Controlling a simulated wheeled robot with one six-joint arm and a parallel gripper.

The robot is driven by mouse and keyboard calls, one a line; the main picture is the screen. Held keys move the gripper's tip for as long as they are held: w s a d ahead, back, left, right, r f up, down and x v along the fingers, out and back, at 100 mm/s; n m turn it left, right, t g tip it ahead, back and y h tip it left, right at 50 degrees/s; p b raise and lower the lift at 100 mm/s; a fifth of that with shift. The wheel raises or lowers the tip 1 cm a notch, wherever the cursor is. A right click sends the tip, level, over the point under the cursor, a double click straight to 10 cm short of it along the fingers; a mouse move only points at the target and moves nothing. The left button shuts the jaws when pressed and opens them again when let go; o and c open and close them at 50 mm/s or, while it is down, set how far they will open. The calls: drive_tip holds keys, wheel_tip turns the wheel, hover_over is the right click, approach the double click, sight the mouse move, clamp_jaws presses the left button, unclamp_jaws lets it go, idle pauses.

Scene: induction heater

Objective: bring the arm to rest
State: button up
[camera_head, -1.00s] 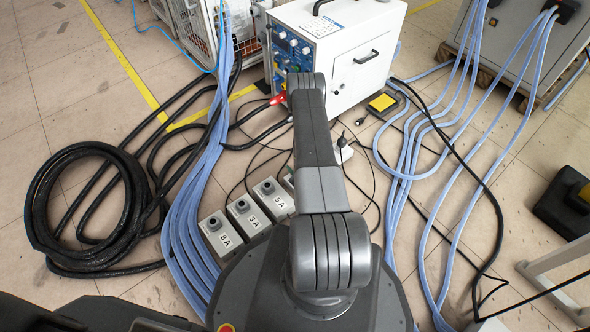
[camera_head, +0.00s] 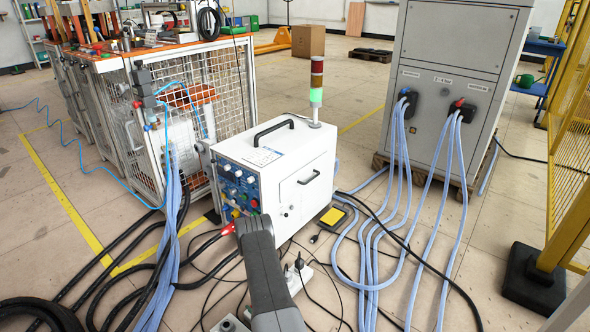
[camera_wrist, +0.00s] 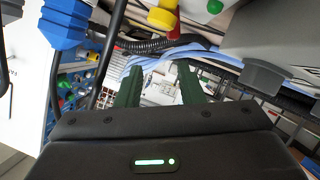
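My gripper shows in the wrist view (camera_wrist: 160,68) as two dark green fingers with a clear gap between them. It is open, and nothing is seen held. In the head view my dark grey arm reaches toward the white heater unit (camera_head: 290,170), and the gripper is hidden behind the arm. The unit's blue control panel (camera_head: 238,188) has several knobs and sockets. In the wrist view a blue plug (camera_wrist: 64,22), a yellow knob (camera_wrist: 163,16) and a green knob (camera_wrist: 215,6) lie beyond the fingers. I cannot tell whether anything touches them.
A caged bench (camera_head: 215,75) stands at left, and a tall grey cabinet (camera_head: 455,80) at right. Light-blue hoses (camera_head: 375,245) and black cables cover the floor. A yellow fence (camera_head: 575,150) stands at the right edge. A yellow-black pedal (camera_head: 332,217) lies beside the unit.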

wheel_tip(320, 180, down, 5)
drive_tip(key=shift+r+b, duration=0.2)
drive_tip(key=shift+b, duration=0.6)
drive_tip(key=shift+w+r, duration=0.1)
drive_tip(key=shift+r, duration=0.25)
wheel_tip(320, 180, up, 10)
drive_tip(key=p, duration=0.5)
wheel_tip(320, 180, down, 10)
drive_tip(key=b, duration=0.4)
drive_tip(key=shift+d, duration=0.1)
drive_tip(key=m+g, duration=0.1)
drive_tip(key=w+d+m+g+y, duration=0.1)
drive_tip(key=m, duration=0.1)
drive_tip(key=shift+w+r+m, duration=0.15)
drive_tip(key=shift+m, duration=0.15)
